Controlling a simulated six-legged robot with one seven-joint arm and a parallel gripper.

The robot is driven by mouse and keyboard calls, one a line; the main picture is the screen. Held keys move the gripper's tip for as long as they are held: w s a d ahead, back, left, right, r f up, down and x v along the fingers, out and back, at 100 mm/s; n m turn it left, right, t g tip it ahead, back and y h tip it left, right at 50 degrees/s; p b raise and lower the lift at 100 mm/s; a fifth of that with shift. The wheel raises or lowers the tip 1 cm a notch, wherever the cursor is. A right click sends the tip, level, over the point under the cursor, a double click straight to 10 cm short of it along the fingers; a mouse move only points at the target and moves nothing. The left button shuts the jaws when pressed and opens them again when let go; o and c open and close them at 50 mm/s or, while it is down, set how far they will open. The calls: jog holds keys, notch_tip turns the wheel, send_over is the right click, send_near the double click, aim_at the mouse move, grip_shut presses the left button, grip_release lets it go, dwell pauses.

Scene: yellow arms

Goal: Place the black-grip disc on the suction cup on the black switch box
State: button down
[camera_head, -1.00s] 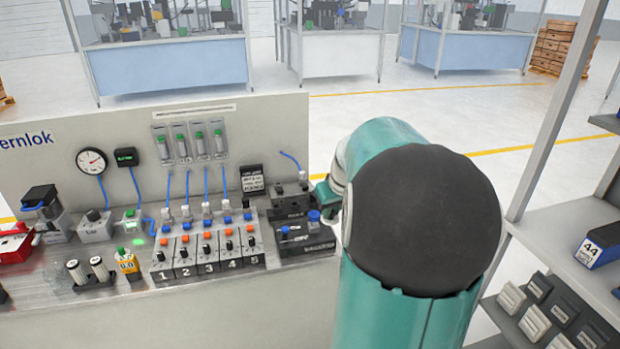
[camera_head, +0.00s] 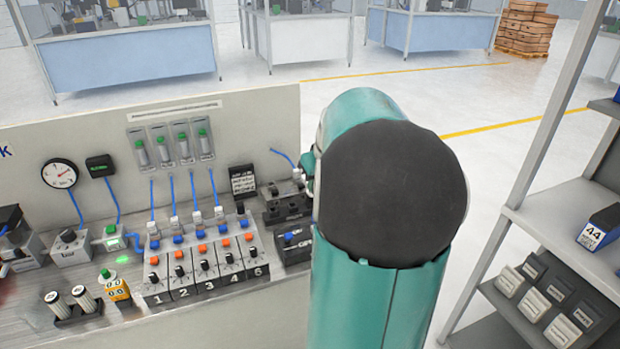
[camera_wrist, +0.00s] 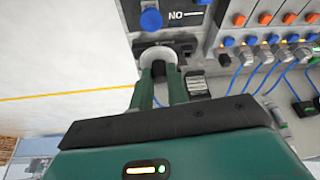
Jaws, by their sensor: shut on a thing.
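In the wrist view my gripper (camera_wrist: 160,92) has its two green fingers close together around a dark piece at a pale round disc (camera_wrist: 158,55). The grip is mostly hidden between the fingers. The black switch box (camera_wrist: 195,13), with a "NO" label, lies just beyond the disc. A round blue cup or cap (camera_wrist: 150,20) sits on it, apart from the disc in the picture; the height between them is unclear.
A row of numbered switch units (camera_head: 205,265) with orange and blue buttons stands left of the box. Blue tubes run up the panel. A dark valve block (camera_head: 285,203) stands behind the box. A grey shelf (camera_head: 560,225) with boxes is at the right; open floor lies between.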

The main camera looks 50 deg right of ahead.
jog(key=shift+s+d, duration=0.1)
jog(key=shift+s, duration=0.25)
jog(key=shift+w+f, duration=0.15)
jog(key=shift+f, duration=0.5)
jog(key=f, duration=0.4)
jog(key=shift+s, duration=0.25)
jog(key=shift+w+f, duration=0.1)
jog(key=shift+f, duration=0.6)
jog(key=shift+f, duration=0.65)
jog(key=c, duration=1.3)
grip_release()
